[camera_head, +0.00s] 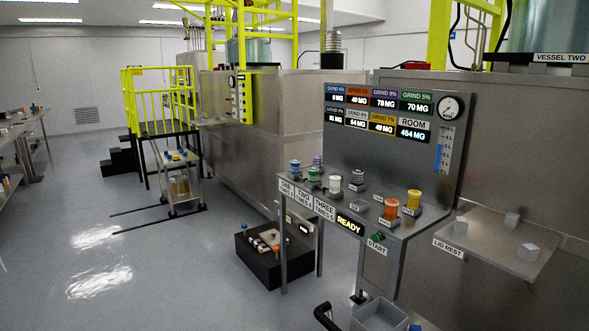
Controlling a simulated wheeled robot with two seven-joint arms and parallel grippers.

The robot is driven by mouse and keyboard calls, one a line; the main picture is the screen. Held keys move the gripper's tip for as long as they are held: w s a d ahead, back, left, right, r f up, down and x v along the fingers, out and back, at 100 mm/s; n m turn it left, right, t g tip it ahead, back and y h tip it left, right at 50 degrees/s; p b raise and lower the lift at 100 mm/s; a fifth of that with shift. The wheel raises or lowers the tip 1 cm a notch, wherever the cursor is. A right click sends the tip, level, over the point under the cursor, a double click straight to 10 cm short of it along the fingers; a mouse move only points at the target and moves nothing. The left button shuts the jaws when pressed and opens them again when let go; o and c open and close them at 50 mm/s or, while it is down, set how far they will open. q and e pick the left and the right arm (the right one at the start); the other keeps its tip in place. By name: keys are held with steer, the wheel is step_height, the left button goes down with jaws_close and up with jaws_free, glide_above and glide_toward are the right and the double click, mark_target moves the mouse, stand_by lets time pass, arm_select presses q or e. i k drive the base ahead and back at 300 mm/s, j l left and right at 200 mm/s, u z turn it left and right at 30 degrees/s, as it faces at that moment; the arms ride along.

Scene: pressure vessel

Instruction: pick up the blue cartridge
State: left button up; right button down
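A small cartridge with a blue top (295,166) stands upright at the far left end of the grey console shelf (345,213). It is small in the view, and its lower part is hard to make out. Beside it on the shelf stand a purple cartridge (318,160), a green one (314,174), a white one (335,183), a dark grey one (357,178), an orange one (391,209) and a yellow one (414,199).
The console's upright display panel (385,135) stands behind the cartridges. A lid rest shelf (500,240) with small grey blocks juts out at right. A black box (270,255) sits on the floor at left. Floor at left is open.

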mark_target(296, 163)
steer(key=i+j, duration=1.05)
steer(key=i, duration=0.3)
steer(key=i+j+z, duration=0.2)
steer(key=i+j, duration=0.2)
steer(key=i+j+z, duration=0.2)
steer(key=i+j, duration=0.2)
steer(key=i+j+z, duration=0.2)
steer(key=i+j, duration=0.15)
steer(key=j, duration=0.2)
